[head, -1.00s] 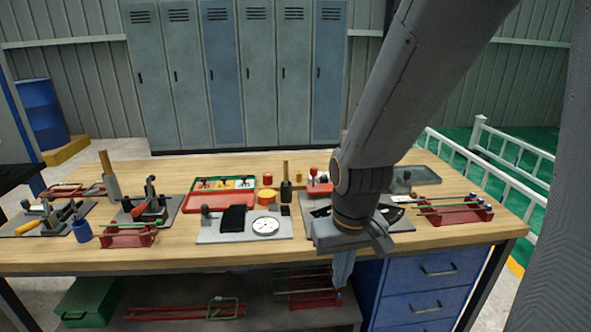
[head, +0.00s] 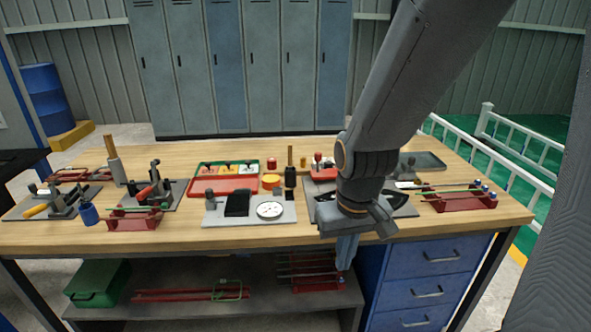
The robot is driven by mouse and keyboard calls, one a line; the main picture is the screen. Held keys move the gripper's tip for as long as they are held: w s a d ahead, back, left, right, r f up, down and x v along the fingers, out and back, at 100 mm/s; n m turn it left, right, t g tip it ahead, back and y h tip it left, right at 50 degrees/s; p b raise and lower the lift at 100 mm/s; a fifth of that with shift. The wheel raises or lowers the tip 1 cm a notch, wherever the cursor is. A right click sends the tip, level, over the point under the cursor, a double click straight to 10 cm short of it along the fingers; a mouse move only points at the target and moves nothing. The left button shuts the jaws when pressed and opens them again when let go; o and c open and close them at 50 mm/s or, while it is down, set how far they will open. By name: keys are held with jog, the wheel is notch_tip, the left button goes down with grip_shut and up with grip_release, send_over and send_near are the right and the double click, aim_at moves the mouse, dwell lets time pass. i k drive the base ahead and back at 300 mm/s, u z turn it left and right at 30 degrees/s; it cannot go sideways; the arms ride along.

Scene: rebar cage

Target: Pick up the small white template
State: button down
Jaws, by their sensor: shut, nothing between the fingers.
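A small white piece (head: 406,184), which may be the template, lies at the right part of the workbench (head: 185,234), just right of my arm. It is too small to make out its shape surely. My gripper (head: 346,256) points down at the front edge of the bench, left of and nearer than the white piece. Its fingers look shut and empty. My wrist hides part of a grey plate (head: 315,211) with dark fan-shaped parts on it.
A plate with a white dial (head: 270,210) lies left of my gripper. A red tray (head: 222,186) stands farther back. A red rack with rods (head: 458,201) stands at the right. Blue drawers (head: 427,288) and a shelf are below. Bare wood runs along the front edge.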

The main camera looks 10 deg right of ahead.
aim_at(249, 168)
jog(key=u, duration=0.2)
jog(key=i, duration=0.9)
jog(key=u, duration=0.7)
